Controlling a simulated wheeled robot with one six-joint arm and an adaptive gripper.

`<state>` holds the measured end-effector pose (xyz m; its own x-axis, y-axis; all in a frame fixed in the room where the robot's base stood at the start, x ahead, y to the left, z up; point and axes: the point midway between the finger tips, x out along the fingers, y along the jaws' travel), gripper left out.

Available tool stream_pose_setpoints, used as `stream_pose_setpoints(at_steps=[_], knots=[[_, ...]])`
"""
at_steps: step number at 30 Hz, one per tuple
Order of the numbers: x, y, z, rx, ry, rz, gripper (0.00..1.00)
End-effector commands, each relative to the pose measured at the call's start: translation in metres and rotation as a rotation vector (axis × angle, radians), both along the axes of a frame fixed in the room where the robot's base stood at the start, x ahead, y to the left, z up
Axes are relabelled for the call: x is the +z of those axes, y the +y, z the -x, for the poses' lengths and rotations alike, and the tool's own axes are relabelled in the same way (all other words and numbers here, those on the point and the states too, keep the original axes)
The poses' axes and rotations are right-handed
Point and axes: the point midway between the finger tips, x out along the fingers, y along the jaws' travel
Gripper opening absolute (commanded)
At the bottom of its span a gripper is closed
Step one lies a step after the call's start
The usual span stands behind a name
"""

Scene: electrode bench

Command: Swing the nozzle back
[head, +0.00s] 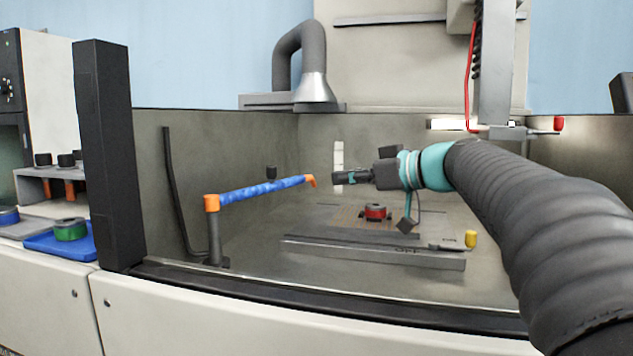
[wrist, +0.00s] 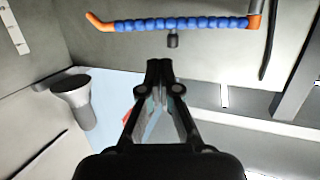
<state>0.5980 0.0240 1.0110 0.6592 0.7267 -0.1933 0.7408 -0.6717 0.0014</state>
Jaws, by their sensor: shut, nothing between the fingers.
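The nozzle (head: 265,190) is a blue segmented arm with an orange bent tip and an orange joint on a grey post at the left of the bay. In the head view it reaches right, its tip a little left of my gripper (head: 338,177). In the wrist view the nozzle (wrist: 180,24) runs across the top, orange tip at the left, with a small dark knob (wrist: 172,40) below its middle. My gripper (wrist: 159,65) is shut and empty there, pointing toward the nozzle and apart from it.
A red and black round part (head: 375,212) sits on a plate on the bay floor, behind a metal rail (head: 375,253). A yellow knob (head: 471,238) is at the rail's right. A dark upright post (head: 108,155) stands at the left. A grey duct (head: 312,60) is behind.

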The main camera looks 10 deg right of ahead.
Motion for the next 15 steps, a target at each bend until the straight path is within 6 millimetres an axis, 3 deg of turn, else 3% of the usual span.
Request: stream_pose_setpoints(at_steps=[15], knots=[[-0.016, 0.067, -0.059, 0.005, 0.004, 0.0, 0.0]])
